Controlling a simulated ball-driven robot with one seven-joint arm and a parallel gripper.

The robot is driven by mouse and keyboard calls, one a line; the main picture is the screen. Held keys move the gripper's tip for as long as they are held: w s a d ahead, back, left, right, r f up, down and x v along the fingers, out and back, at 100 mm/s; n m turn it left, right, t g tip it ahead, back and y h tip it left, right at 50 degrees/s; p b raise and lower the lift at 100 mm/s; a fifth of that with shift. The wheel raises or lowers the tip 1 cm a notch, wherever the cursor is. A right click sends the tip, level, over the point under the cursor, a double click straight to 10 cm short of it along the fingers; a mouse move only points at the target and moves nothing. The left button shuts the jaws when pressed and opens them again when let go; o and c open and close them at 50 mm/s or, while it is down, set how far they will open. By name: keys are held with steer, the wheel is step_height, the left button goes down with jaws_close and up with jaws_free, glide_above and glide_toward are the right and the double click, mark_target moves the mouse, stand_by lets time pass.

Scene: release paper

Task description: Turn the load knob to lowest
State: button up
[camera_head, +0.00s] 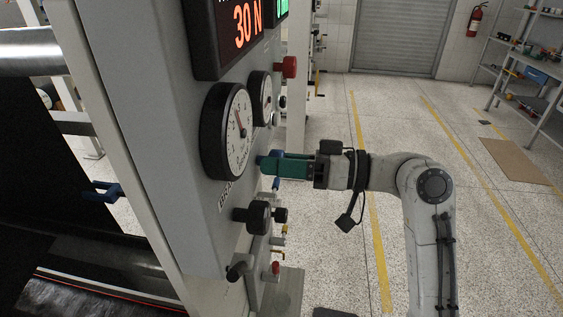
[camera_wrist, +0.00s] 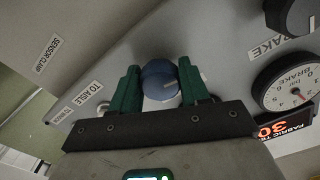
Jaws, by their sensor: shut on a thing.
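My gripper (camera_head: 268,163) reaches the grey machine panel from the right, its green fingers pointing at the panel. In the wrist view my gripper (camera_wrist: 158,77) has its two green fingers on either side of a round blue knob (camera_wrist: 160,82) and is shut on it. In the head view only a bit of blue shows at the fingertips. A pale pointer-like piece shows below the blue knob in the wrist view. No label reading "load" is legible. A black knob (camera_head: 252,217) sits lower on the panel, clear of the gripper.
A large dial gauge (camera_head: 238,135) and a smaller gauge (camera_head: 260,98) sit beside the fingers. A display (camera_head: 240,35) reads 30 N, and a red button (camera_head: 289,67) stands out nearby. Open floor lies right.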

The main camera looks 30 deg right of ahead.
steer(key=c, duration=0.4)
steer(key=shift+f+b, duration=0.15)
steer(key=shift+b, duration=0.35)
steer(key=shift+f+n+b, duration=0.1)
steer(key=shift+n+b, duration=0.3)
steer(key=shift+b, duration=0.05)
steer(key=n+b, duration=0.3)
steer(key=b, duration=0.2)
steer(key=shift+f, duration=0.2)
steer(key=n+b, duration=0.4)
steer(key=b, duration=0.3)
steer(key=shift+w+r, duration=0.1)
steer(key=n+b, duration=0.2)
steer(key=b, duration=0.1)
steer(key=shift+r+n, duration=0.2)
steer(key=shift+n, duration=0.2)
steer(key=shift+d+r+b, duration=0.1)
steer(key=shift+b, duration=0.2)
